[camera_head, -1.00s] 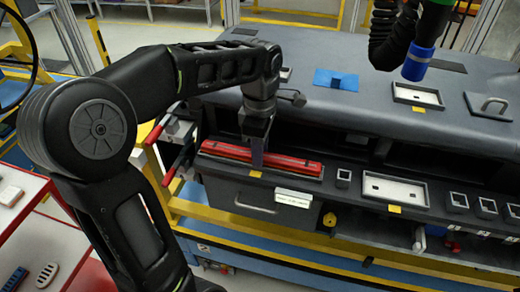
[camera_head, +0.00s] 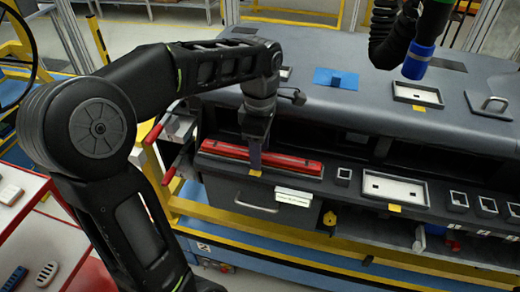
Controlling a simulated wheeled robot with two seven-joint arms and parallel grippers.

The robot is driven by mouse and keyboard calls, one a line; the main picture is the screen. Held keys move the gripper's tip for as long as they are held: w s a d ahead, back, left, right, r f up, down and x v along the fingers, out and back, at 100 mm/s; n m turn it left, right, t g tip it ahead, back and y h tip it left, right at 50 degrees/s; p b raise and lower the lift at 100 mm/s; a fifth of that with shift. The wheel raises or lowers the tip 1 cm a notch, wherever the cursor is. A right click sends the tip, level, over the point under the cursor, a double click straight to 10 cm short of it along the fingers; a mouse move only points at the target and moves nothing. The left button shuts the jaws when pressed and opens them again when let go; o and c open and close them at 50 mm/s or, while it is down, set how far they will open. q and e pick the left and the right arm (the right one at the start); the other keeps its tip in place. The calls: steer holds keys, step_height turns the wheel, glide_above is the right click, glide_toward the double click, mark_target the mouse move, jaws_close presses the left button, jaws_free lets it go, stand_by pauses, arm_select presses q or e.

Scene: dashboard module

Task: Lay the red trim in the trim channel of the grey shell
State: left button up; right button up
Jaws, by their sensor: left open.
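The red trim (camera_head: 294,164) is a long red bar. It lies lengthwise along the dark grey shell (camera_head: 350,110), on the ledge at the front left, above a drawer-like front panel. It appears to sit in the trim channel, whose dark edges show around it; its exact seating is too small to tell. My left gripper (camera_head: 255,163) points down at the middle-left of the trim, with its fingers in front of part of it. It is open. Contact between the fingers and the trim cannot be told. My right gripper is not in view.
A white-framed rectangular recess (camera_head: 396,189) and small square sockets (camera_head: 459,199) lie to the right on the ledge. A blue plate (camera_head: 336,79) lies on top of the shell. A red table (camera_head: 42,215) stands at the left.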

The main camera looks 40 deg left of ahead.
arm_select(q)
step_height(320, 180, up, 5)
steer(key=shift+f, duration=0.15)
steer(key=shift+r+p, duration=0.5)
steer(key=shift+r, duration=0.45)
steer(key=shift+r+p, duration=0.45)
steer(key=shift+r, duration=0.1)
steer(key=shift+f, duration=0.1)
